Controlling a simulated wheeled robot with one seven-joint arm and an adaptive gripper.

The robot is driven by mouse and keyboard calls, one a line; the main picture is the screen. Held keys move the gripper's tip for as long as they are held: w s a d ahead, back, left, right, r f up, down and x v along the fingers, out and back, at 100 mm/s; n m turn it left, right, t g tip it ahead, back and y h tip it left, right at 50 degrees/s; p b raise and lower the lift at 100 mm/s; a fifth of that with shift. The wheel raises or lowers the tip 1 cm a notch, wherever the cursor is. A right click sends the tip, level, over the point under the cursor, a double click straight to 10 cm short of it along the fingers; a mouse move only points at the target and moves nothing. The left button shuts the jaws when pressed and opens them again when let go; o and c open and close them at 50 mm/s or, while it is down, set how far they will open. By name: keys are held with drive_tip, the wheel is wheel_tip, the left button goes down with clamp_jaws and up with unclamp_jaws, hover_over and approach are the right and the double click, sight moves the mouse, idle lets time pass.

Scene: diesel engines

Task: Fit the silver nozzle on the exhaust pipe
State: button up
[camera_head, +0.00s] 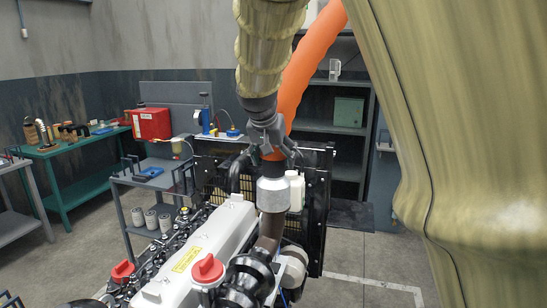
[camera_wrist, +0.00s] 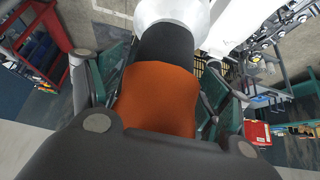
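The silver nozzle (camera_head: 273,194) is a pale metal cup on the lower end of the orange hose (camera_head: 312,58). My gripper (camera_head: 270,152) is just above the nozzle, with its fingers on both sides of the hose. In the wrist view the green finger pads (camera_wrist: 163,88) close on the orange hose (camera_wrist: 158,98). A black section and the nozzle (camera_wrist: 172,12) lie beyond them. The brown exhaust pipe (camera_head: 268,238) rises from the engine directly below the nozzle in the head view. Its top end is hidden, and I cannot tell whether the nozzle is around it or only in front of or above it.
The engine's light valve cover (camera_head: 200,252) with red caps (camera_head: 207,268) lies below left. A black radiator frame (camera_head: 318,215) is behind the engine. A grey cart (camera_head: 140,180) stands at the left.

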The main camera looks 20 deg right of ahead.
idle(0.3)
wheel_tip(320, 180, up, 10)
drive_tip(key=shift+f, duration=0.1)
idle(0.4)
idle(0.3)
